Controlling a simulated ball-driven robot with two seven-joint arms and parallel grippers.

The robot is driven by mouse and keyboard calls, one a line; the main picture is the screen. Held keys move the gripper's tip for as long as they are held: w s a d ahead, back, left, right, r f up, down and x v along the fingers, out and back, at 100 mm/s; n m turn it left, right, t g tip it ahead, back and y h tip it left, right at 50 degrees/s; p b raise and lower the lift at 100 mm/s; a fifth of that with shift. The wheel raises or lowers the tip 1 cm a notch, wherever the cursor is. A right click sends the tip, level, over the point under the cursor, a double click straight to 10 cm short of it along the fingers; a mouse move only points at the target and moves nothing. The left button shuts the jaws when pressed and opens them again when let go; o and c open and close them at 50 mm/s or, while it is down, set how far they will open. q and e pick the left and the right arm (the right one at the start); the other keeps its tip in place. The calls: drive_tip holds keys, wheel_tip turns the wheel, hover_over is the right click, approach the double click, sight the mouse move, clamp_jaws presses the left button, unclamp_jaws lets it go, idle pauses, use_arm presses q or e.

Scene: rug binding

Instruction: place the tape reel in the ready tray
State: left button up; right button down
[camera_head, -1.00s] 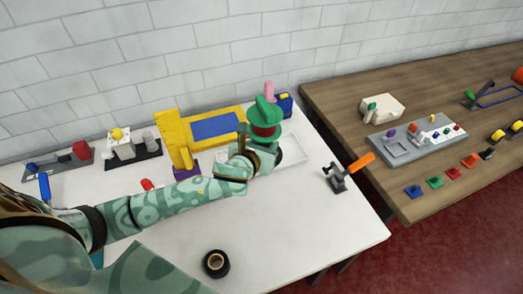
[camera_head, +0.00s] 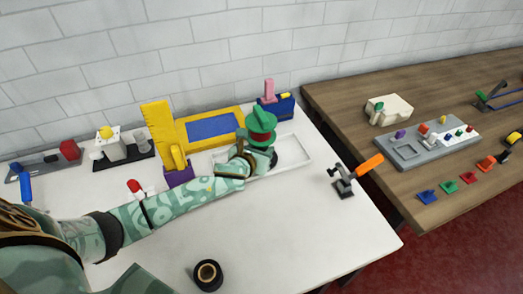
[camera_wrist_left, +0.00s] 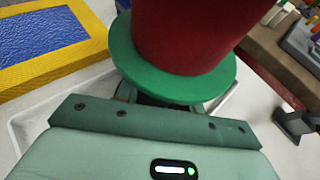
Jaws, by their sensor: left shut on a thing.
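The tape reel (camera_head: 262,124) has a dark red core between green flanges. My left gripper (camera_head: 258,149) is shut on it and holds it over the left part of the white ready tray (camera_head: 307,151). In the left wrist view the reel's red core (camera_wrist_left: 190,30) and green lower flange (camera_wrist_left: 175,78) stand just beyond my left gripper (camera_wrist_left: 160,102). The fingertips are mostly hidden by the reel and the hand. I cannot tell whether the reel touches the tray floor. My right gripper is out of view.
A yellow frame with a blue panel (camera_head: 214,127) stands behind left of the tray. A blue box (camera_head: 285,105) is behind it. An orange-handled clamp (camera_head: 345,183) is to the right. A black roll (camera_head: 208,274) lies in front. The tray's right part is clear.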

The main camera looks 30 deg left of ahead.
use_arm(q)
drive_tip(key=o, duration=1.2)
drive_tip(key=shift+c, duration=0.2)
drive_tip(key=shift+r, duration=0.1)
drive_tip(key=shift+s+r, duration=0.15)
drive_tip(key=shift+s, duration=0.2)
drive_tip(key=p+v, duration=0.4)
drive_tip(key=v, duration=0.6)
drive_tip(key=shift+s+r, duration=0.1)
drive_tip(key=shift+s, duration=0.05)
drive_tip(key=shift+s+r, duration=0.1)
drive_tip(key=shift+s, duration=0.4)
